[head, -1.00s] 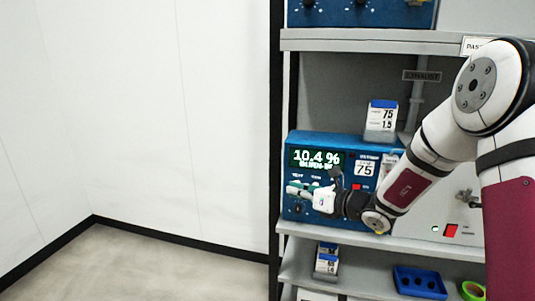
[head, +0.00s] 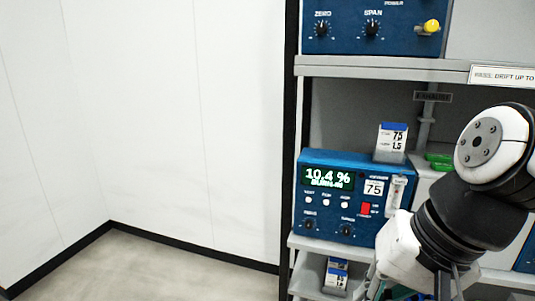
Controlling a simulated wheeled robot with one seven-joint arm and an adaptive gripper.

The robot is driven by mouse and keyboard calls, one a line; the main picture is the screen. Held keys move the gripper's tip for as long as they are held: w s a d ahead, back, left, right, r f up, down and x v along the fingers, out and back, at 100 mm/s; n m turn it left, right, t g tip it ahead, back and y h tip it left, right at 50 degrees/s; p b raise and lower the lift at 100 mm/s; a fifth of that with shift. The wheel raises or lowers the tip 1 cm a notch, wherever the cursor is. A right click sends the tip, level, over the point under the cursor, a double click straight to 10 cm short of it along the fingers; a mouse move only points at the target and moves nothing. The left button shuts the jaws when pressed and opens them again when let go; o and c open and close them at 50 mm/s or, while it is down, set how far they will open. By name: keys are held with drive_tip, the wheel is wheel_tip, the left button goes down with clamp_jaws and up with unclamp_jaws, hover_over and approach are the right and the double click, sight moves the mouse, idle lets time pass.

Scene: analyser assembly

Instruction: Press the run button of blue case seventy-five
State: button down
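The blue case (head: 328,236) marked 75 stands on the middle shelf. Its display (head: 327,178) reads 10.4 %. Below the display is a row of three small white buttons: left (head: 309,199), middle (head: 326,202) and right (head: 344,205). Their labels are too blurred to read surely. A red switch (head: 366,209) and a clear upright tube (head: 396,191) are at the right of the front. Two dark knobs are lower down. My gripper (head: 412,292) is at the lower right, apart from the buttons, partly covering the case's lower right corner. Its fingertips are cut off or unclear.
A white and blue card (head: 392,139) stands on the case. Another blue unit (head: 345,38) with knobs and a yellow valve (head: 431,26) is on the shelf above. A card holder (head: 336,272) stands below. A green item (head: 439,161) is at right. The left side is bare wall.

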drive_tip(key=s+d+r+n+t+h, duration=0.1)
drive_tip(key=s+d+n+h, duration=0.2)
drive_tip(key=d, duration=0.3)
drive_tip(key=shift+s+d+r+n+t+p, duration=0.15)
drive_tip(key=shift+s+r+n+t+p, duration=0.15)
drive_tip(key=shift+s, duration=0.55)
idle(0.8)
